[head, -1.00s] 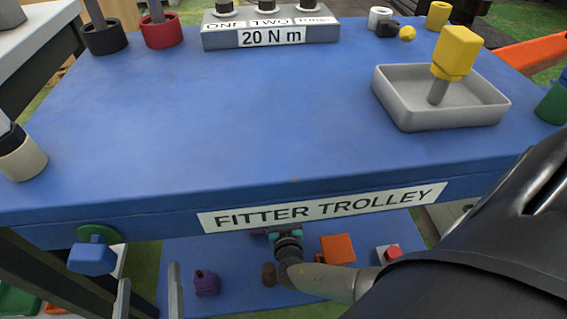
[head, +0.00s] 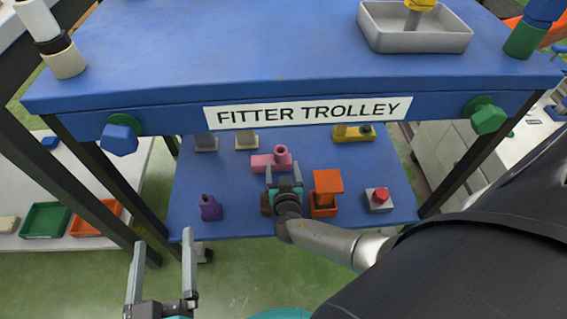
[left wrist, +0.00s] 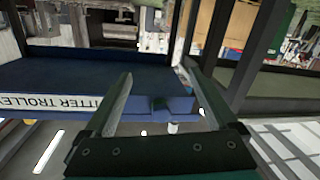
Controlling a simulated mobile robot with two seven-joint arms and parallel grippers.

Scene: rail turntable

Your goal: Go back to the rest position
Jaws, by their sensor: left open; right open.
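My left gripper (head: 162,275) is open and empty at the lower left of the head view, over the green floor in front of the trolley. In the left wrist view its open fingers (left wrist: 165,105) point toward the trolley's blue top (left wrist: 80,85), with nothing between them. My right gripper (head: 284,178) is open at the trolley's lower shelf (head: 240,222). It appears close to a pink part (head: 272,160), a brown piece (head: 265,205) and an orange block (head: 326,190); I cannot tell whether it touches any of them.
The trolley's blue upper deck (head: 230,45) overhangs the shelf, with a blue knob (head: 120,139) and a green knob (head: 487,116) on its front. A purple part (head: 210,208) and a red-button box (head: 379,199) stand on the shelf. Green floor (head: 225,285) in front is clear.

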